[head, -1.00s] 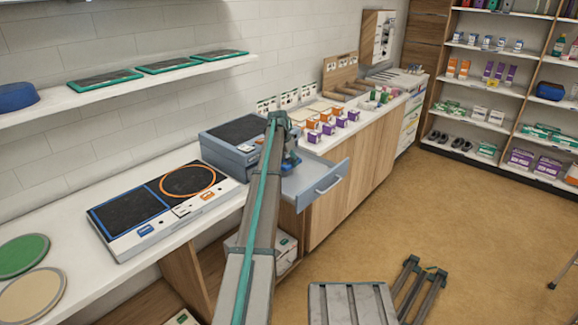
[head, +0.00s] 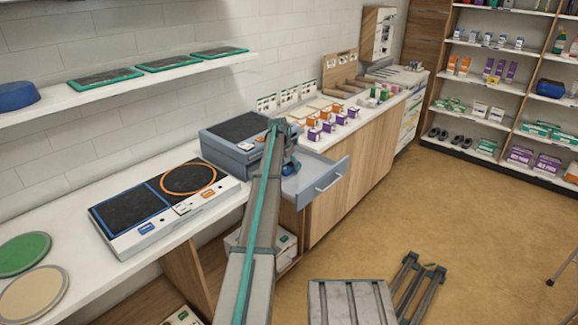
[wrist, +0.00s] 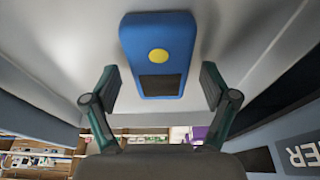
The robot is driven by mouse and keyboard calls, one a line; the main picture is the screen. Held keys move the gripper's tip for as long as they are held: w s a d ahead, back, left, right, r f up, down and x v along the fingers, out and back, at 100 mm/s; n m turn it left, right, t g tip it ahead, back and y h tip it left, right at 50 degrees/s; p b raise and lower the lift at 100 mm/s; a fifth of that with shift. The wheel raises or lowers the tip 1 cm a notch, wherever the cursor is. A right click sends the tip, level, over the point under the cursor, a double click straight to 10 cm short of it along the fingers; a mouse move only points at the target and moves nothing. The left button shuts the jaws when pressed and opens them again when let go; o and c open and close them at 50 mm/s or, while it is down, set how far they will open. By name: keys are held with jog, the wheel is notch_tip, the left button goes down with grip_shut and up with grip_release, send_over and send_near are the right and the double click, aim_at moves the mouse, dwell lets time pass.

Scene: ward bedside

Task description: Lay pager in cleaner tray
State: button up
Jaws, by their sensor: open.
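The pager (wrist: 158,60) is blue with a yellow round button and a dark screen. In the wrist view it lies against the light grey floor of the cleaner tray (wrist: 65,50). My gripper (wrist: 159,86) is open, one finger on each side of the pager's lower part, with a visible gap on both sides. In the head view the tray (head: 322,178) is a drawer pulled out from the blue-grey cleaner (head: 222,160). My gripper (head: 288,162) is over the drawer's inner end there, and my arm hides part of it. I cannot make out the pager in the head view.
A panel with two dark pads (head: 160,205) lies on the counter left of the cleaner. Several small boxes (head: 325,125) stand right of it. A wall shelf (head: 110,82) runs above. The floor (head: 430,210) right of the drawer is mostly clear.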

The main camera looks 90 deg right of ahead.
aim_at(284, 169)
jog(key=b+v, duration=0.3)
jog(key=v, duration=0.9)
jog(key=shift+r, duration=0.15)
